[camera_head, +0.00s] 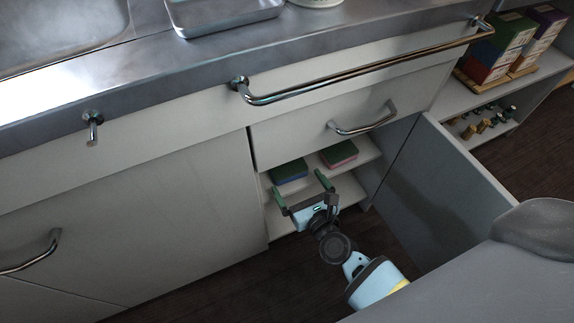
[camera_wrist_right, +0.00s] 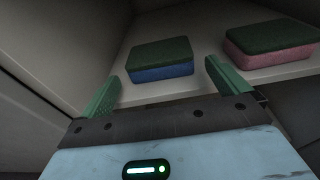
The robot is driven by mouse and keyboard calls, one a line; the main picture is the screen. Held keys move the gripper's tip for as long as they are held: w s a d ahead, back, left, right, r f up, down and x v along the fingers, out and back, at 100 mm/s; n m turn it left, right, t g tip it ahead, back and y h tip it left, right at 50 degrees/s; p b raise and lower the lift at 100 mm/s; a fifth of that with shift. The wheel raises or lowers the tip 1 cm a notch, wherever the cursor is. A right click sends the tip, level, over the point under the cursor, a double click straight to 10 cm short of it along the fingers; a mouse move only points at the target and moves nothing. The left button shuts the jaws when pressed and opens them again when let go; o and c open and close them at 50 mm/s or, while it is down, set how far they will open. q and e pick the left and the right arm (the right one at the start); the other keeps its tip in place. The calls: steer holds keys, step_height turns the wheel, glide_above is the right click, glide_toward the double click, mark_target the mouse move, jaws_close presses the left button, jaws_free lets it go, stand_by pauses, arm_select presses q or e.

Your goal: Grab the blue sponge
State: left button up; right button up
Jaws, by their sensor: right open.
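The blue sponge (camera_head: 289,172) has a dark green top and lies on a shelf inside the open cabinet. In the right wrist view the blue sponge (camera_wrist_right: 160,60) lies ahead of my fingers, between their lines. My right gripper (camera_head: 299,184) is open and empty at the cabinet opening, just in front of the blue sponge. Its two green fingers also show in the right wrist view (camera_wrist_right: 161,84), one on each side, apart from the sponge. My left gripper is not in view.
A pink sponge (camera_head: 338,153) with a green top lies to the right on the same shelf (camera_head: 313,166). The open cabinet door (camera_head: 440,185) stands right of my right arm. A drawer with a handle (camera_head: 362,120) is above the opening. Cabinet side walls bound the space.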

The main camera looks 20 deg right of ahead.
mark_target(288, 168)
steer(key=shift+w+a+f+b, duration=0.1)
steer(key=shift+w+f+b, duration=0.1)
steer(key=shift+w, duration=0.95)
steer(key=shift+w+f+b, duration=0.15)
steer(key=shift+w+b, duration=0.1)
steer(key=shift+w, duration=0.95)
steer(key=shift+w+a+f+b, duration=0.1)
steer(key=shift+w+f+b, duration=0.1)
steer(key=shift+w, duration=0.95)
steer(key=c, duration=0.7)
